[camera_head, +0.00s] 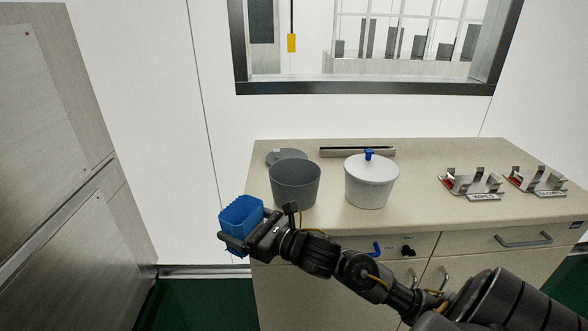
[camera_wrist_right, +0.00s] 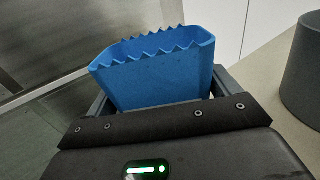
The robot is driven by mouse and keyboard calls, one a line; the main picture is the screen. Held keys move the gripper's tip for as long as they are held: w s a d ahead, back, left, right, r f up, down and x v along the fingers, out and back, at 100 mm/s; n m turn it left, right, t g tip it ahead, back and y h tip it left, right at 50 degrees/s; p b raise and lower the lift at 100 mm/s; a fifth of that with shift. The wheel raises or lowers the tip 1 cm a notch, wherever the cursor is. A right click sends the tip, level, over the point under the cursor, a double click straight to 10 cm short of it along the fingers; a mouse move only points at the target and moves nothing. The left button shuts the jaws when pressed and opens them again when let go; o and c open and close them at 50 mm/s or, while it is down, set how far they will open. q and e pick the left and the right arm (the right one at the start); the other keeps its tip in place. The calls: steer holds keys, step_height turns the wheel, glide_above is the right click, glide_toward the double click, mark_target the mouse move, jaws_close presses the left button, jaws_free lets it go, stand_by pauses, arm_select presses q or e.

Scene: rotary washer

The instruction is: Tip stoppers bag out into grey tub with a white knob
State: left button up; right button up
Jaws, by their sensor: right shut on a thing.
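My right gripper (camera_head: 242,232) is shut on a blue bag (camera_head: 240,216) with a zigzag top edge, in the air left of the counter. The bag stands nearly upright, and it also shows between the fingers in the right wrist view (camera_wrist_right: 155,78). What lies inside it cannot be seen. The grey tub (camera_head: 295,187) stands open on the counter, to the right of the bag and apart from it. It also shows at the right edge of the right wrist view (camera_wrist_right: 304,75). A grey lid (camera_head: 293,155) with a pale knob lies behind the tub. My left gripper is out of view.
A white tub (camera_head: 370,186) with a blue-knobbed lid stands right of the grey tub. A dark bar (camera_head: 345,152) lies behind them. Two metal racks (camera_head: 472,183) (camera_head: 536,180) are at the right of the counter (camera_head: 430,215). The counter between tub and racks is clear.

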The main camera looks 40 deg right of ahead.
steer(key=w+d+r+m+t+h+p, duration=0.1)
steer(key=w+d+r+h, duration=0.3)
steer(key=w, duration=0.4)
steer(key=shift+d+r+m, duration=0.15)
steer(key=shift+d+m, duration=0.7)
steer(key=shift+m, duration=0.05)
steer(key=d+r+m+p, duration=0.5)
steer(key=m+p, duration=0.4)
steer(key=p, duration=0.6)
steer(key=shift+d+r+m+p, duration=0.15)
steer(key=shift+r+m+p, duration=0.2)
steer(key=shift+r, duration=0.3)
steer(key=shift+w+f+m+p, duration=0.2)
steer(key=shift+m+p, duration=0.15)
steer(key=shift+m, duration=0.3)
